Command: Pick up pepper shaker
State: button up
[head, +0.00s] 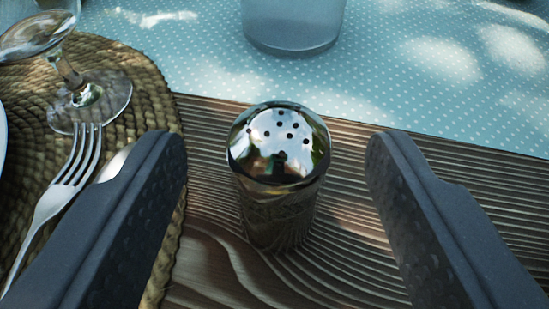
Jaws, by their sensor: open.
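The pepper shaker (277,175) stands upright on the bare wooden table (205,245) in the middle of the head view. It has a shiny metal cap with several dark holes and a body that mirrors the wood grain. My gripper (276,148) is open, with one dark finger to the left of the shaker and one to the right. There is a clear gap on both sides, and neither finger appears to touch it. Nothing hides the shaker.
A woven placemat (112,62) lies at left, with a fork (62,185) and a stemmed glass (85,92) on it, close to the left finger. Behind the shaker is a dotted blue cloth (400,95) bearing a bluish vessel (292,22). Bare wood surrounds the shaker.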

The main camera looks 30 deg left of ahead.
jog(key=x, duration=0.2)
jog(key=b+x, duration=0.1)
jog(key=x, duration=0.1)
jog(key=shift+w+f, duration=0.15)
jog(key=shift+f, duration=0.3)
jog(key=shift+c, duration=0.2)
jog(key=c, duration=1)
jog(key=shift+r, duration=0.1)
